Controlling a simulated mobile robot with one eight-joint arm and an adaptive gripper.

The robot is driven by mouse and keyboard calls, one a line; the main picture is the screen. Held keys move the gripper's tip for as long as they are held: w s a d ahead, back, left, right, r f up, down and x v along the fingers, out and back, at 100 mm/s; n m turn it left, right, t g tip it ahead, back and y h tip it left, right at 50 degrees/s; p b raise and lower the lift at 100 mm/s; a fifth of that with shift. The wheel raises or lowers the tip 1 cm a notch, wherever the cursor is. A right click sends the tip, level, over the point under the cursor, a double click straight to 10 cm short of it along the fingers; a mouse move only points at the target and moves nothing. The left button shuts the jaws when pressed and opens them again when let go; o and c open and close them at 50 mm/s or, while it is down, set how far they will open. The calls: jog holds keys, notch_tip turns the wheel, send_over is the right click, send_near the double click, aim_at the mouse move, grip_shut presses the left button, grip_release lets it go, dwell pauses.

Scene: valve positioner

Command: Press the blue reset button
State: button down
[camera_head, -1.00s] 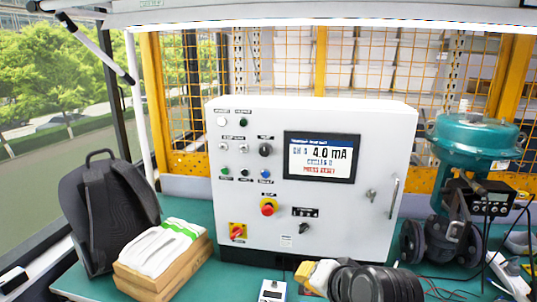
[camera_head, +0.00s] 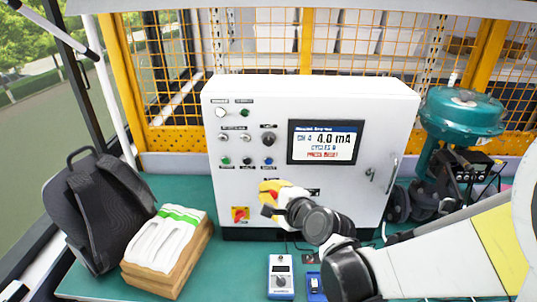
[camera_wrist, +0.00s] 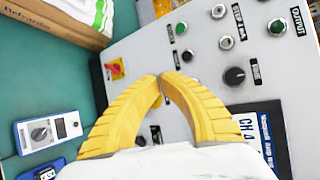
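The blue button (camera_head: 268,161) is at the right end of the lower button row on the grey control cabinet (camera_head: 350,195), beside a black button (camera_head: 247,161) and a green one (camera_head: 226,161). My gripper (camera_head: 268,188), with yellow fingers, is in front of the panel just below the blue button. In the wrist view the fingertips (camera_wrist: 163,80) meet with nothing between them. That view shows the green button (camera_wrist: 181,28) and black button (camera_wrist: 187,55); the blue one is hidden behind a finger. I cannot tell whether the fingers touch the panel.
The screen (camera_head: 325,142) reads 4.0 mA and "PRESS RESET". A red-yellow switch (camera_head: 240,214) is at lower left; the red stop knob is mostly covered by my gripper. A blue-white meter (camera_head: 281,278) lies in front. Boxes (camera_head: 165,265) and a backpack (camera_head: 98,210) stand left.

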send_near(260, 166)
jog(key=shift+s+f+x, duration=0.1)
jog(key=shift+f+x, duration=0.05)
jog(key=shift+x, duration=1.15)
jog(key=shift+s+f+x, duration=0.1)
jog(key=shift+f+x, duration=0.05)
jog(key=shift+x, duration=1.1)
jog(key=shift+a, duration=0.15)
jog(key=shift+w, duration=0.4)
jog(key=shift+w+b, duration=0.3)
jog(key=shift+w, duration=0.05)
jog(key=shift+s, duration=0.8)
